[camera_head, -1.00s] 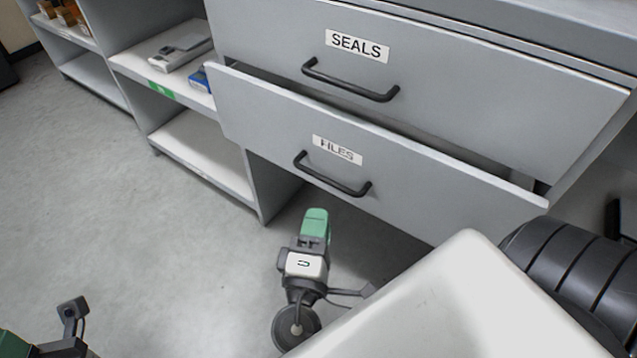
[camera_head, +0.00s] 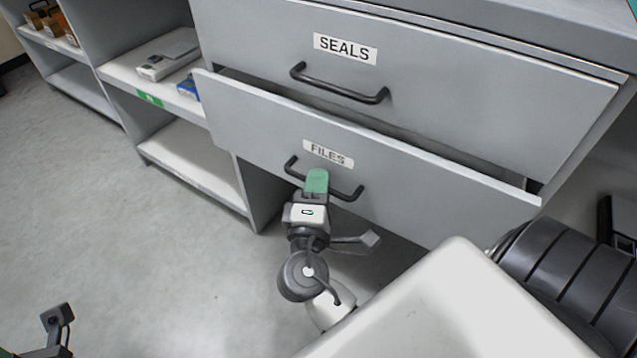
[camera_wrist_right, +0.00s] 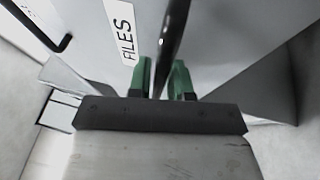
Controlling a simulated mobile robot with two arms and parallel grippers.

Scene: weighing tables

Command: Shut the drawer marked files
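The files drawer (camera_head: 420,195) is a grey front pulled out below the seals drawer, with a dark gap along its top edge. Its FILES label (camera_head: 328,153) sits above a black bar handle (camera_head: 347,194). The label also shows in the right wrist view (camera_wrist_right: 121,30). My right gripper (camera_head: 316,182) is at the handle in front of the drawer. In the right wrist view its green fingers (camera_wrist_right: 160,80) stand apart, with the black handle bar (camera_wrist_right: 171,45) running between them. Only a sliver of my left gripper (camera_head: 5,351) shows at the lower left corner.
The seals drawer (camera_head: 450,90) above looks shut. Open shelves (camera_head: 180,165) stand to the left, holding a grey device (camera_head: 168,55) and a blue item (camera_head: 188,87). The floor (camera_head: 120,230) at the left is clear.

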